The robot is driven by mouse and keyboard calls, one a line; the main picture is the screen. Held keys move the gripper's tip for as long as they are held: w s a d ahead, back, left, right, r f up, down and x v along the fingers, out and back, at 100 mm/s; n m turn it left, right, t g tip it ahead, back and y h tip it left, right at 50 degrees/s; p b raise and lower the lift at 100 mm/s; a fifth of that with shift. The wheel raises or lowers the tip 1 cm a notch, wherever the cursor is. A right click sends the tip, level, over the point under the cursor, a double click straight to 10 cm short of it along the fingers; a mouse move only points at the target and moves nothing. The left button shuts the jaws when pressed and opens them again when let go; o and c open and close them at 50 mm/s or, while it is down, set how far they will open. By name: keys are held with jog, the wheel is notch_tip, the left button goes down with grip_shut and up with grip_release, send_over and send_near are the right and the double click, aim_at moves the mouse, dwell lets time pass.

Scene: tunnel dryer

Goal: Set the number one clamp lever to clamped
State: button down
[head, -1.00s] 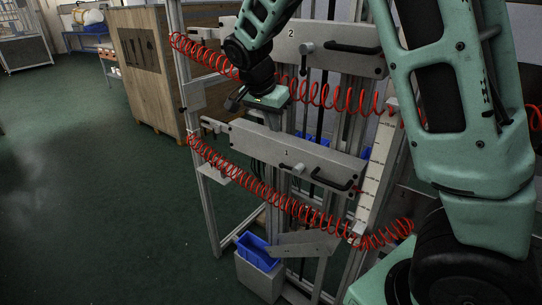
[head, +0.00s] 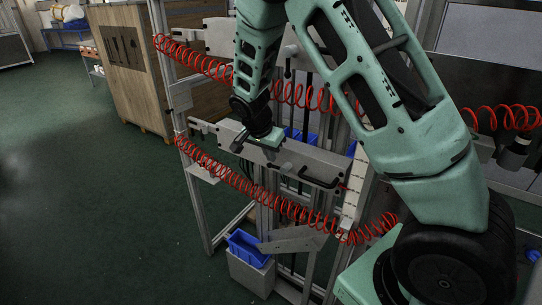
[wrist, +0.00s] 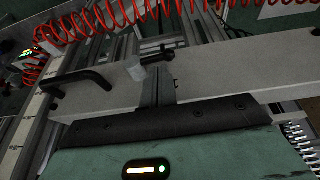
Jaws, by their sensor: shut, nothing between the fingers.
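The number one clamp plate (head: 325,162) is the lower grey bar on the frame in the head view. The clamp lever (head: 285,168) shows there as a small pale hub left of a black handle. In the wrist view the lever (wrist: 136,69) has a pale hub with a dark arm reaching to the right, roughly along the plate (wrist: 225,75). My gripper (head: 240,144) is in front of the plate, left of the hub in the head view. In the wrist view its shut, empty fingers (wrist: 157,90) are close beside the hub; contact cannot be told.
A black fixed handle (wrist: 78,80) is on the same plate. Red coiled hoses (head: 230,174) hang above and below it. A second, upper plate (head: 215,38) is partly behind my arm. A blue bin (head: 247,248) stands low. Open green floor lies left.

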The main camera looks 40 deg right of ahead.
jog(key=shift+x, duration=0.95)
jog(key=shift+s+a+f, duration=0.1)
jog(key=shift+g+p, duration=0.3)
jog(key=shift+g, duration=0.1)
